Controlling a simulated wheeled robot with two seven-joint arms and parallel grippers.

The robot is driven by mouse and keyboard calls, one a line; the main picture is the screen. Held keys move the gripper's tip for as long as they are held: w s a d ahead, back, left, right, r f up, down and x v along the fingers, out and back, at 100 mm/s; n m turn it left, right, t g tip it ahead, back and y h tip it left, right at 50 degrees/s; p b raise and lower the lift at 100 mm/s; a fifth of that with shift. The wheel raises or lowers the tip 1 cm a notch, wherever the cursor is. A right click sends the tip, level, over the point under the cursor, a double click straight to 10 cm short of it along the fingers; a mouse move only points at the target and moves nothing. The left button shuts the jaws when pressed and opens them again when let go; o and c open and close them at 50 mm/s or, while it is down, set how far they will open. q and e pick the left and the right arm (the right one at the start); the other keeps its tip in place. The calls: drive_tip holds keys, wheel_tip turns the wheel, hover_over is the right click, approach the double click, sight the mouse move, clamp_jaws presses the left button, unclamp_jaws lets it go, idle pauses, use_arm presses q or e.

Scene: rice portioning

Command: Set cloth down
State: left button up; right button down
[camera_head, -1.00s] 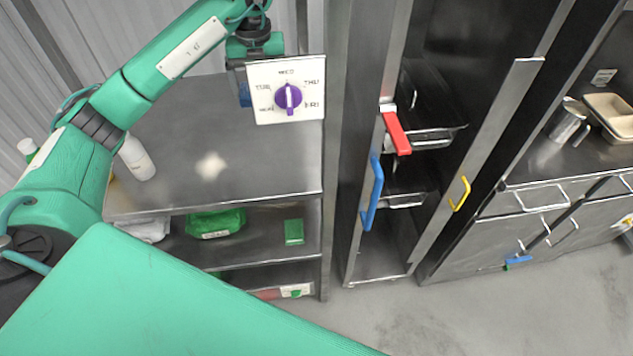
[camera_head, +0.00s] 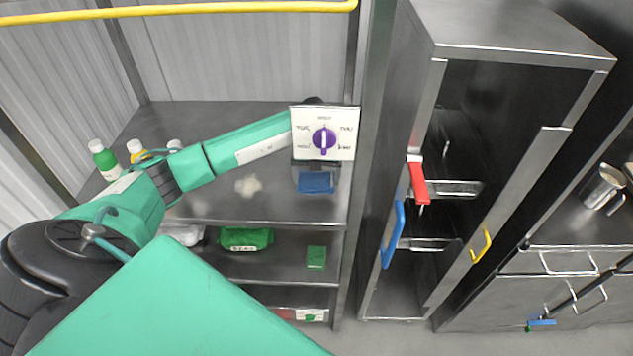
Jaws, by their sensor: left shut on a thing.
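The blue cloth (camera_head: 316,182) shows just below the dial sign, over the right part of the shelf unit's top surface (camera_head: 210,208). My left gripper (camera_head: 315,169) is shut on it. My left arm reaches in from the left, and the dial sign hides its wrist and most of the gripper. I cannot tell whether the cloth touches the metal surface. My right gripper is not in view.
The dial sign (camera_head: 340,117) stands close in front of my left wrist. Bottles (camera_head: 104,160) stand at the back left. A green pack (camera_head: 245,239) and green box (camera_head: 316,257) lie on the shelf below. A tall open cabinet (camera_head: 505,40) stands to the right.

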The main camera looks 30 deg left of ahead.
sight(317, 179)
use_arm(q)
drive_tip(key=shift+f, duration=0.3)
wheel_tip(317, 179, down, 3)
drive_tip(key=shift+f+p, duration=0.15)
drive_tip(key=shift+p, duration=0.65)
drive_tip(key=shift+f, duration=0.55)
drive_tip(key=o, duration=0.7)
drive_tip(key=shift+r, duration=0.2)
wheel_tip(317, 179, up, 11)
drive_tip(key=b, duration=0.5)
drive_tip(key=shift+r, duration=0.5)
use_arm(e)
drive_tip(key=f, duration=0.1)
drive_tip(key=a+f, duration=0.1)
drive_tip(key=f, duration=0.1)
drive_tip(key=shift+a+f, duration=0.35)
